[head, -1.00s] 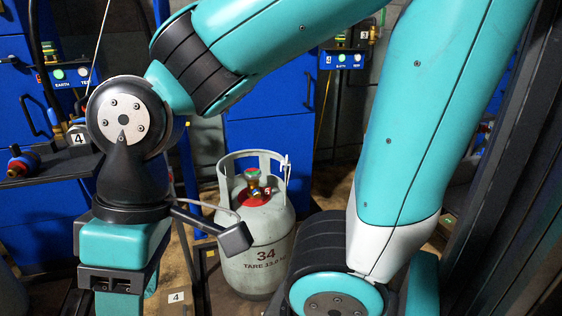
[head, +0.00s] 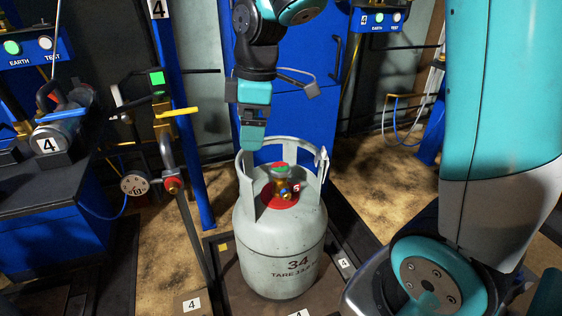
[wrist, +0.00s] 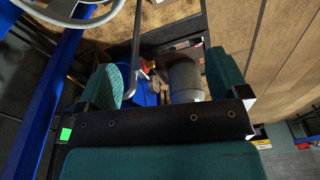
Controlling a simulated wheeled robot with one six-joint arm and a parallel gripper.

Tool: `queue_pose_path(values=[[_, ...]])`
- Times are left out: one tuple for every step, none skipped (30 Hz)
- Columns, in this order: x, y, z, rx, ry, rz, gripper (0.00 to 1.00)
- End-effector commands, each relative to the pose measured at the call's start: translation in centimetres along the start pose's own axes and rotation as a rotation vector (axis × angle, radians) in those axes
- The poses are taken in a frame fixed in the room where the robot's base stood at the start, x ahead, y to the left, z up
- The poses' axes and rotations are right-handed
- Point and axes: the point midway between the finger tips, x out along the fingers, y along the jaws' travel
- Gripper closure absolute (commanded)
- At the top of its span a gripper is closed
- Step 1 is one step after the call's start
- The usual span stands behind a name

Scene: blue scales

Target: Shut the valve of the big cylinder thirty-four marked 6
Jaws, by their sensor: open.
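The big grey cylinder (head: 265,237) stands upright on a dark platform in the head view and bears "34" and a TARE line. Its valve (head: 281,172), with a green and red top and brass body, sits inside the open collar. A small number tag (head: 296,188) by the valve is too small to read surely. My gripper (head: 252,138) points down at the collar's back left rim, left of and above the valve; I cannot tell whether it touches the rim. The wrist view shows its two teal fingers (wrist: 165,72) apart, with no object clearly held.
A blue post (head: 180,110) with a yellow lever (head: 177,112) and a gauge (head: 134,185) stand left of the cylinder. A black bench (head: 70,170) is at far left. A blue cabinet (head: 300,115) is behind. Open floor (head: 385,190) lies to the right.

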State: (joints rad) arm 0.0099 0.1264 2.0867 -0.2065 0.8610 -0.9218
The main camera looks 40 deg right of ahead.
Motion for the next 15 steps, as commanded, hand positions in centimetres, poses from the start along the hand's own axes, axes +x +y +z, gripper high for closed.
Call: queue_pose_path(values=[[0.3,3.5,1.3,-0.05,-0.032,0.006,0.08],[0.5,5.2,2.0,-0.089,-0.049,0.008,0.08],[0.7,7.3,3.1,-0.138,-0.071,0.009,0.08],[0.9,8.7,3.8,-0.172,-0.085,0.007,0.08],[1.1,9.9,4.5,-0.202,-0.098,0.005,0.08],[1.4,11.2,5.3,-0.237,-0.112,0.001,0.08],[1.5,12.0,5.9,-0.26,-0.121,-0.001,0.08],[1.6,12.7,6.3,-0.281,-0.128,-0.003,0.08],[1.8,13.4,6.9,-0.302,-0.136,-0.007,0.08],[1.9,13.8,7.2,-0.314,-0.14,-0.01,0.08],[2.1,14.0,7.4,-0.324,-0.143,-0.012,0.08],[2.4,14.2,7.5,-0.335,-0.145,-0.013,0.08],[2.6,14.3,7.6,-0.339,-0.146,-0.014,0.08],[3.0,14.4,7.7,-0.341,-0.147,-0.014,0.08],[3.5,14.4,7.7,-0.343,-0.147,-0.015,0.08]])
